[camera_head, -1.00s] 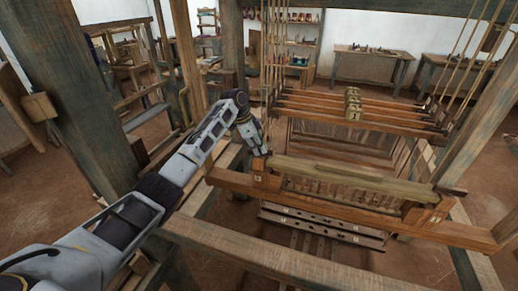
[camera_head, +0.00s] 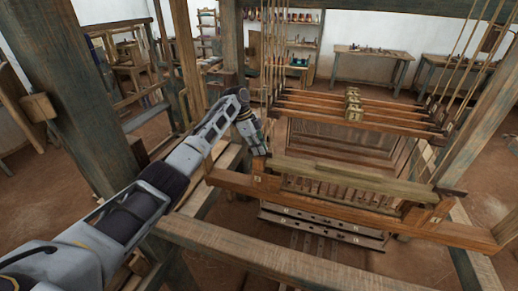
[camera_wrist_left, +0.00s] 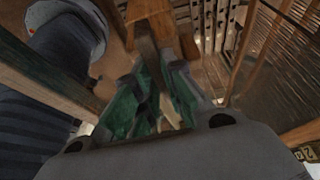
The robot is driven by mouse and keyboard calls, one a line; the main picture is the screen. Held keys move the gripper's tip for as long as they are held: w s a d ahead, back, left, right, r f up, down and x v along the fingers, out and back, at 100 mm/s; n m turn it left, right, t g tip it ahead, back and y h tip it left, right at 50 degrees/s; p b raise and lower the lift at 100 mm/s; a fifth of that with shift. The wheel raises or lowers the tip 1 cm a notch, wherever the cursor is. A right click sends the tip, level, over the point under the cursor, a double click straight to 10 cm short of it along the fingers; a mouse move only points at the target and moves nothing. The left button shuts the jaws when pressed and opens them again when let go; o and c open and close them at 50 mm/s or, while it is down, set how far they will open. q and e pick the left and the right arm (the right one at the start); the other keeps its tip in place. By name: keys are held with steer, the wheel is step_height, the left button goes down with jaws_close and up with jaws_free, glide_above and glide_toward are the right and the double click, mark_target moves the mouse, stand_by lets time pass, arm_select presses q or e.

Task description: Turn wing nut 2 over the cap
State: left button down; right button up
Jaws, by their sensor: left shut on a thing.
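My left gripper (camera_head: 259,152) points down at the left end of the pale wooden cap (camera_head: 350,179) of the loom's batten. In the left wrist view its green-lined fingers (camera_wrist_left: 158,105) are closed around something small. This sits where wing nut 2 would be, but the fingers hide its shape and turn angle. A narrow brown wooden piece (camera_wrist_left: 147,48) runs toward the gap between the fingers. My right gripper is not in view.
The loom's front beam (camera_head: 290,262) crosses below the arm. A thick upright post (camera_head: 85,100) stands at left. Heddle bars (camera_head: 350,110) and hanging cords lie behind the cap. A small numbered tag (camera_wrist_left: 306,154) shows at the wrist view's lower right.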

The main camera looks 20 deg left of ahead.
arm_select(q)
steer(key=c, duration=1.5)
jaws_free()
steer(key=shift+a+r, duration=0.1)
steer(key=shift+r, duration=0.05)
steer(key=v, duration=1.1)
steer(key=shift+r, duration=0.4)
steer(key=shift+a, duration=0.1)
